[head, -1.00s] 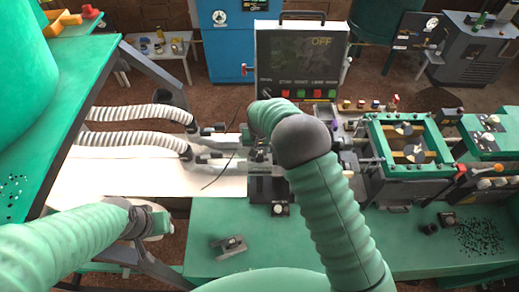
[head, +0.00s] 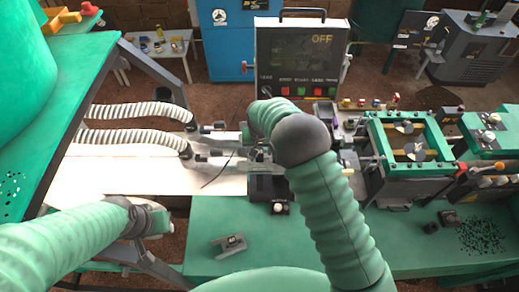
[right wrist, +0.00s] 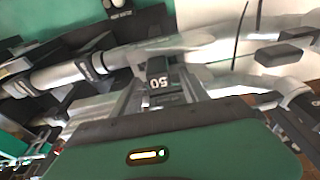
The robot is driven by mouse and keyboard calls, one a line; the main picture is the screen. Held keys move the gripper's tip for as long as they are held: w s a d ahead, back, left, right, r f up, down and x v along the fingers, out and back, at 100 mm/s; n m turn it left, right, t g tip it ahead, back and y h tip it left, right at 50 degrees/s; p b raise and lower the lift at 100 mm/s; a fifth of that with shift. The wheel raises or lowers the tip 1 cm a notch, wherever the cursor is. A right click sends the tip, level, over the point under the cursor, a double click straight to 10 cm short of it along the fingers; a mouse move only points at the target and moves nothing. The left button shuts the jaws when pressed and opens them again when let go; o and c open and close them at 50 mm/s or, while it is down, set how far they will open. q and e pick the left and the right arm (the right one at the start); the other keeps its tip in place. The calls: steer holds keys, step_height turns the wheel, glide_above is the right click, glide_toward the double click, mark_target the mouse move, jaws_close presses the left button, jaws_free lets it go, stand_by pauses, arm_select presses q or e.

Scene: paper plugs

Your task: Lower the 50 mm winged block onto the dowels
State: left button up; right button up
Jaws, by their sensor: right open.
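A dark block marked 50 (right wrist: 163,82) shows in the right wrist view, its number upside down, between the fingers of my right gripper (right wrist: 165,72). The jaws are open around it. It sits by the pale horizontal tubes; whether it rests on dowels I cannot tell, as its underside is hidden. In the head view my right gripper (head: 258,156) is mostly hidden behind its own arm, at the machine between the white sheet and the green frame. My left gripper (head: 157,220) is at the lower left, away from the block; its fingertips are not clear.
A grey winged piece (head: 229,246) lies on the green bench (head: 320,215). A control box (head: 300,60) reading OFF stands behind. The green frame (head: 405,145) is at right. Two ribbed white hoses (head: 135,138) run over the white sheet (head: 130,175) at left.

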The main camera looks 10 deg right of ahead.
steer(key=shift+r, duration=0.1)
steer(key=shift+r+p, duration=1.8)
steer(key=shift+r, duration=0.9)
